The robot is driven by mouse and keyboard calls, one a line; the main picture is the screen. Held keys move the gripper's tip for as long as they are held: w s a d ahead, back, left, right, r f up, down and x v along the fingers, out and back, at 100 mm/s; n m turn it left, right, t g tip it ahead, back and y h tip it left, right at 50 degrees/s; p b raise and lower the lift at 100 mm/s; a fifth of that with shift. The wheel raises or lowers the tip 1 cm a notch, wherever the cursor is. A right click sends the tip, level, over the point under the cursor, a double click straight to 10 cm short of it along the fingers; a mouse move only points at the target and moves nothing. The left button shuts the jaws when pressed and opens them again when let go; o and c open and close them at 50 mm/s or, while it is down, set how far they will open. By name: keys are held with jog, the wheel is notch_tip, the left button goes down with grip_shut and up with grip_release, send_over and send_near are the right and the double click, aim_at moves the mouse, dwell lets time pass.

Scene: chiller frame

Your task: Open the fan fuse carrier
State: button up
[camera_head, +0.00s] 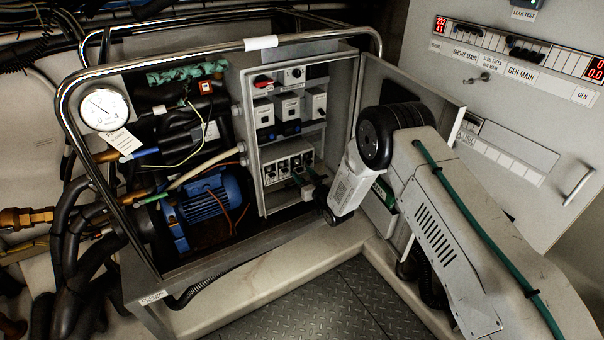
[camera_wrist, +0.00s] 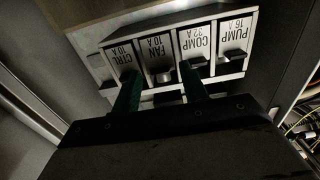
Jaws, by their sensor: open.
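The fan fuse carrier (camera_wrist: 158,58) is the dark-fronted slot labelled FAN 10A, upside down in the wrist view. It sits in a pale fuse block between the CTRL carrier (camera_wrist: 122,65) and the COMP carrier (camera_wrist: 195,48); the PUMP carrier (camera_wrist: 232,48) is at the right end. My gripper (camera_wrist: 160,86) is open. Its two green fingers stand apart, one toward the CTRL side and one toward the COMP side, with the fan carrier's knob between them. Finger contact cannot be told. In the head view my gripper (camera_head: 308,180) is at the fuse block (camera_head: 285,168), partly hiding its right end.
The open cabinet (camera_head: 248,130) has its door (camera_head: 440,88) swung right, close to my arm. A steel tube frame (camera_head: 70,90), a blue motor (camera_head: 208,198) and pipes are at left. A wall panel (camera_head: 530,120) is at right.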

jog(key=shift+x, duration=0.75)
jog(key=c, duration=0.7)
jog(key=shift+s+d+f+t+y, duration=0.2)
jog(key=shift+f+t+y, duration=0.4)
jog(key=shift+t, duration=0.3)
jog(key=shift+s+d+f+t+y, duration=0.15)
jog(key=shift+f+t+y, duration=0.2)
jog(key=shift+t+y, duration=0.45)
jog(key=shift+a, duration=0.1)
